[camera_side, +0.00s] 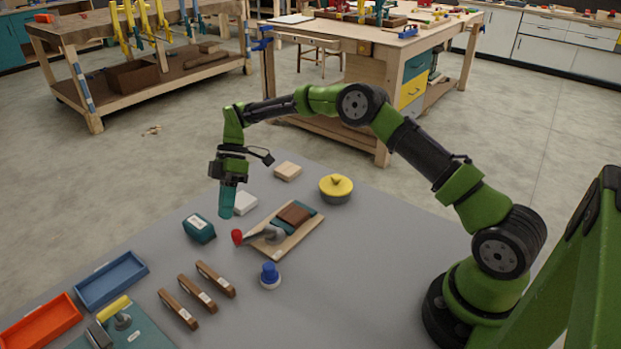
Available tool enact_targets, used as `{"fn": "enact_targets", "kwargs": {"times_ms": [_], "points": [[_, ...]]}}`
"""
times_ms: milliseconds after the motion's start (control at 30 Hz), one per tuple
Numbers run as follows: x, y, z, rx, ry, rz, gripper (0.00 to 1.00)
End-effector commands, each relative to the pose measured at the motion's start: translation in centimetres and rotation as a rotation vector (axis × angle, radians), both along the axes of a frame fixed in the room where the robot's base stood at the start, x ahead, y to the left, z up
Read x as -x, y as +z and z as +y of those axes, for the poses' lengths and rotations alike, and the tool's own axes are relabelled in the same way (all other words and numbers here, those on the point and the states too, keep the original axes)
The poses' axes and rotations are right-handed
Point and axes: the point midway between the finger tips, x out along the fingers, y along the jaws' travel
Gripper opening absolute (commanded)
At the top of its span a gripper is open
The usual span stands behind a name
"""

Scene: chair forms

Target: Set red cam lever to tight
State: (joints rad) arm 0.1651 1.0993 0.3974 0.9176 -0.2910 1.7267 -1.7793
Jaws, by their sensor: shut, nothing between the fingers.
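The red cam lever (238,237) has a round red knob on a grey arm. The arm runs right to a grey cam body (273,233) on a wooden board (285,246). A brown block on a teal pad (294,213) lies on the board beside the cam. The lever lies low, with its knob past the board's left edge. Whether it presses on the block cannot be told. My gripper (227,210) points down, shut and empty, with its teal fingers above and behind the knob, apart from it in the picture.
A teal box (199,228) stands left of the knob, and a white block (244,203) lies close behind the fingers. A blue-topped knob (270,275) and several brown bars (197,293) are in front. A yellow-lidded round container (336,188) stands behind right. The table's right front is clear.

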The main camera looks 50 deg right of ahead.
Motion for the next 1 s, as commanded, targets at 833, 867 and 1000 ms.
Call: {"fn": "enact_targets", "kwargs": {"times_ms": [833, 867, 1000], "points": [[-2.9, 7.8, -5.0, 0.001, -0.003, -0.004, 0.00], [-2.9, 7.8, -5.0, 0.001, -0.003, -0.004, 0.00], [-2.9, 7.8, -5.0, 0.001, -0.003, -0.004, 0.00]]}}
